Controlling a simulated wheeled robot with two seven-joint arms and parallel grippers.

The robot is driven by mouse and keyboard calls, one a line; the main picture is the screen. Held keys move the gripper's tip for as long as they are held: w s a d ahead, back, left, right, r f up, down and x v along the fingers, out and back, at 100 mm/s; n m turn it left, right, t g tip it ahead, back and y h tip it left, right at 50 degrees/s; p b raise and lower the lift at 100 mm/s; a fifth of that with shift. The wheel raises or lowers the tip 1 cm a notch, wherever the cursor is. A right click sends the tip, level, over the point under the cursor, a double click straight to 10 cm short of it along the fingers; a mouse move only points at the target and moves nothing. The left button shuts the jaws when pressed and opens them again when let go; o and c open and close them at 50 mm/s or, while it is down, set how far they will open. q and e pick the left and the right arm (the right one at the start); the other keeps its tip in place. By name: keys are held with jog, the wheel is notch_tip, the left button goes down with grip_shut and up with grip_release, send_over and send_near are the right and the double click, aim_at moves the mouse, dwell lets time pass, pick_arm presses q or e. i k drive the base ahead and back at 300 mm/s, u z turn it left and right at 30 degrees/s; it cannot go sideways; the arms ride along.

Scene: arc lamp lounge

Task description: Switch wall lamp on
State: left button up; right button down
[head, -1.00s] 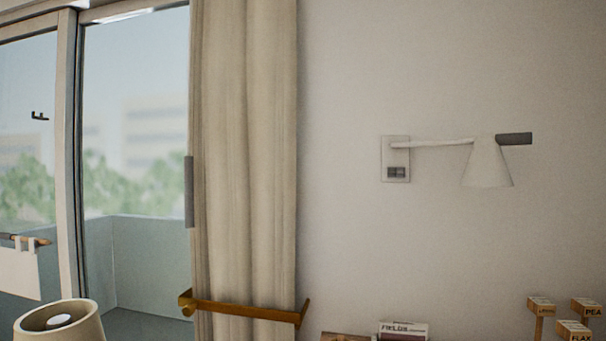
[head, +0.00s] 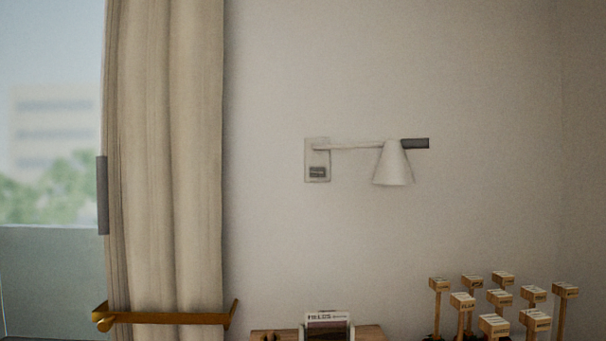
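The wall lamp (head: 393,164) is mounted on the pale wall, right of the middle in the head view. It has a white cone shade that points down, a thin white arm and a dark grey end piece (head: 415,144). Its square wall plate (head: 317,149) is at the left end of the arm. A small dark grey switch (head: 317,172) sits low on the plate. I see no glow from the shade. Neither of my grippers is in view.
Below the lamp are a wooden surface (head: 368,334) with a book display (head: 327,325) and several labelled wooden stakes (head: 493,325). The wall around the lamp is clear.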

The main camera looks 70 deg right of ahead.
aim_at(314, 172)
jog(key=k, duration=0.5)
jog(key=z, duration=1.05)
